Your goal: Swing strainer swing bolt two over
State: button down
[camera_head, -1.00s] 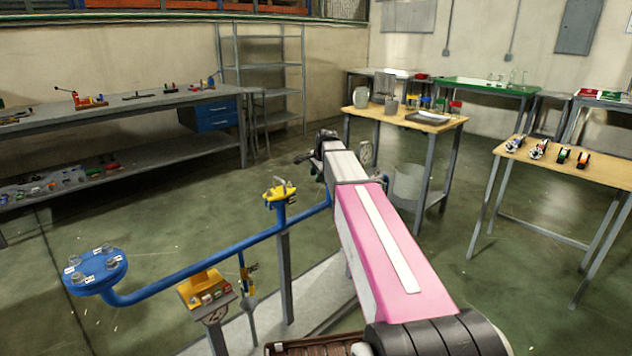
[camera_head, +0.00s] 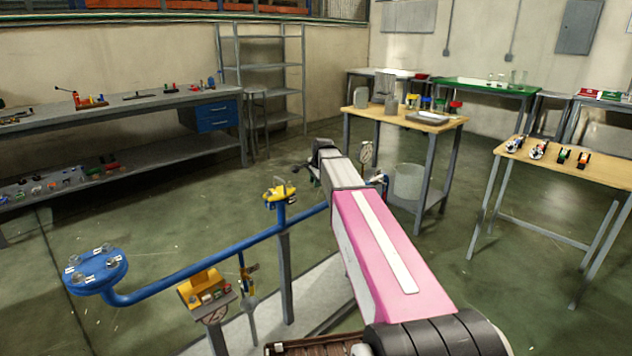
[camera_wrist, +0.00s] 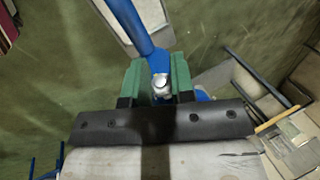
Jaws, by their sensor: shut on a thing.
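My gripper (camera_wrist: 161,84) shows in the wrist view with its two green fingers shut on a small silver metal piece, which looks like the swing bolt (camera_wrist: 161,82). The blue pipe (camera_wrist: 130,22) runs up from just behind it, and a bit of blue body shows below the bolt, so most of the strainer is hidden by my fingers and wrist. In the head view my arm hides the gripper and the strainer. The blue pipe (camera_head: 215,252) runs toward them from a round blue flange (camera_head: 95,268) with several bolts.
A yellow-topped valve (camera_head: 281,193) and a yellow box (camera_head: 205,288) stand along the pipe. A wooden table (camera_head: 425,122) with vessels stands beyond my arm, with a pale bucket (camera_head: 409,181) under it. Another wooden table (camera_head: 570,170) is at right. Floor at left is clear.

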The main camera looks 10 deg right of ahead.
jog(key=shift+f+t+h, duration=0.25)
jog(key=shift+t+h, duration=0.05)
jog(key=shift+h, duration=0.1)
jog(key=c, duration=1.2)
grip_release()
jog(key=v, duration=1.1)
jog(key=shift+f, duration=0.1)
jog(key=shift+c, duration=0.2)
